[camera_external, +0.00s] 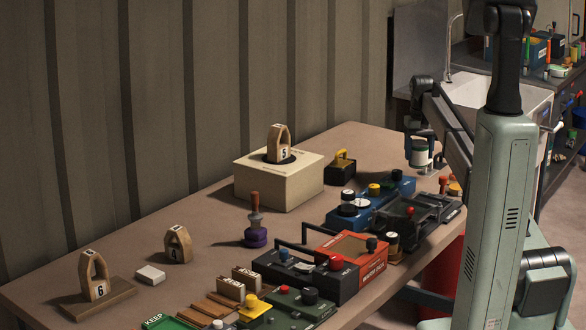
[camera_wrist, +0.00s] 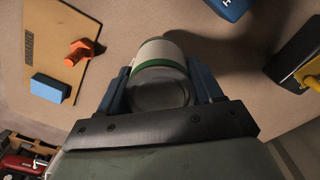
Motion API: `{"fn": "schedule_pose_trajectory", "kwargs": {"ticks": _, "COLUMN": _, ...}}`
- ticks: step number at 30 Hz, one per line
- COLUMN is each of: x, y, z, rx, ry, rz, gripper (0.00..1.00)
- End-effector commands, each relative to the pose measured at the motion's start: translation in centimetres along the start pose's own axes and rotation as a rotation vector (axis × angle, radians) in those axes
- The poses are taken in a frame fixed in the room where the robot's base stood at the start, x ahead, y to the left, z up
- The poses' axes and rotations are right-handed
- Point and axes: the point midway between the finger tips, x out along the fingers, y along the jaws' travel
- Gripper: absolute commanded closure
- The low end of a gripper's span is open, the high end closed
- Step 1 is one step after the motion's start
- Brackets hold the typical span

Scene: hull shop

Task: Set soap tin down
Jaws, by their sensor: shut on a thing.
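The soap tin (camera_wrist: 160,72) is a short cylinder, cream with a green band and a grey end facing the wrist camera. My gripper (camera_wrist: 163,85) is shut on it, with one blue finger on each side. In the external view my gripper (camera_external: 420,140) and the tin (camera_external: 420,157) are at the far right end of the workbench. I cannot tell whether the tin touches the bench top (camera_wrist: 215,55) or hangs just above it.
In the wrist view, an orange bolt-like piece (camera_wrist: 80,51) and a blue block (camera_wrist: 50,88) are at left by a board. A black box with a yellow handle (camera_external: 342,165) stands left of the tin. Several toolboxes (camera_external: 345,255) line the front edge; the bench's back left is clearer.

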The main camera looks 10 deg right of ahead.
Motion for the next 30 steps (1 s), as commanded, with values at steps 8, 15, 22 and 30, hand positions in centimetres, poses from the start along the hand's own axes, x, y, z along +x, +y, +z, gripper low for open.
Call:
{"fn": "schedule_pose_trajectory", "kwargs": {"ticks": 8, "x": 2.4, "y": 0.0, "z": 0.1, "rx": -0.001, "ry": -0.001, "rz": 0.0, "gripper": 0.77}}
{"fn": "schedule_pose_trajectory", "kwargs": {"ticks": 15, "x": 4.5, "y": 0.0, "z": 0.0, "rx": -0.001, "ry": 0.001, "rz": 0.0, "gripper": 0.77}}
{"fn": "schedule_pose_trajectory", "kwargs": {"ticks": 22, "x": 4.5, "y": 0.0, "z": 0.0, "rx": -0.001, "ry": 0.001, "rz": 0.0, "gripper": 0.77}}
{"fn": "schedule_pose_trajectory", "kwargs": {"ticks": 30, "x": 4.8, "y": 0.0, "z": 0.0, "rx": -0.001, "ry": 0.001, "rz": 0.0, "gripper": 0.21}}
